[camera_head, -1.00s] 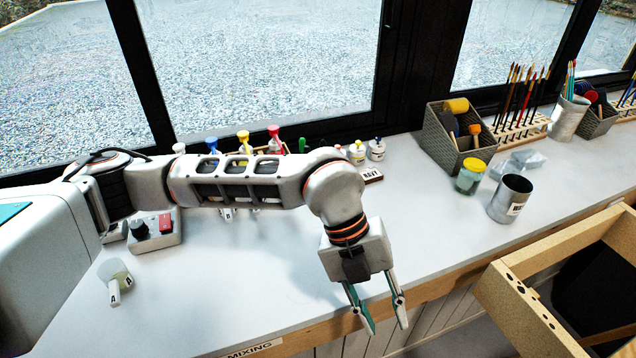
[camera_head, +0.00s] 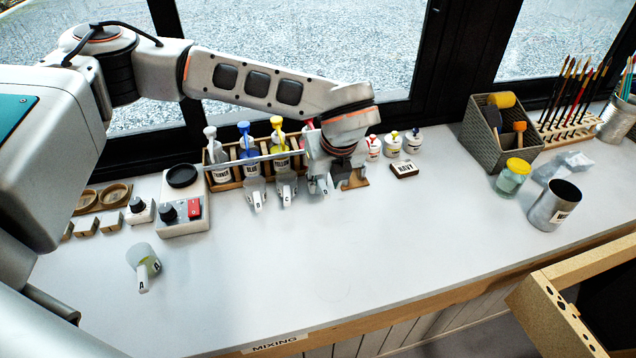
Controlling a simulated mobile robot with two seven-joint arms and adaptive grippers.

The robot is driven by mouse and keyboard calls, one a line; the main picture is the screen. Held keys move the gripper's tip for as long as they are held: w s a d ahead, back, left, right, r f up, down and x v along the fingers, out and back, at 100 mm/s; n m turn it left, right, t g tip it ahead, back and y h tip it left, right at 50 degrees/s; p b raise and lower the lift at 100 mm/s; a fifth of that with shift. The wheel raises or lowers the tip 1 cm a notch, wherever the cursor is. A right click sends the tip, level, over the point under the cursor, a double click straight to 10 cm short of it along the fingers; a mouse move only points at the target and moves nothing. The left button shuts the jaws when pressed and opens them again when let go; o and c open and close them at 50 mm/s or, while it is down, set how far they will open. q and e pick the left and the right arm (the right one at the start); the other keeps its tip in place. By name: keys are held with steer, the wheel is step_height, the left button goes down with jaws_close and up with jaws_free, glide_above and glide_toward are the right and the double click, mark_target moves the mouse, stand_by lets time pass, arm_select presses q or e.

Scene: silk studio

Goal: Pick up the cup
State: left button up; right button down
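Several small clear cups with white lettered handles are on the white counter (camera_head: 250,275). Cup A (camera_head: 140,254) stands alone at the left, its handle toward me. Cup B (camera_head: 255,188), cup C (camera_head: 285,186) and cup D (camera_head: 318,183) stand in a row in front of the bottle rack. My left gripper (camera_head: 330,168) is at the right end of this row, close by cup D. Its fingers are mostly hidden, so I cannot tell whether they touch a cup or are open. My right gripper is not in view.
The rack (camera_head: 222,182) holds pump bottles. A scale (camera_head: 182,212) stands left. Small bottles (camera_head: 392,145) and a NAVY block (camera_head: 404,170) are right of the gripper. A yellow-lidded jar (camera_head: 512,178) and metal can (camera_head: 553,207) stand farther right. The counter's front middle is clear.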

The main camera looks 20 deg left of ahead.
mark_target(324, 186)
arm_select(q)
steer(key=shift+x, duration=1.8)
jaws_close()
steer(key=shift+r, duration=0.15)
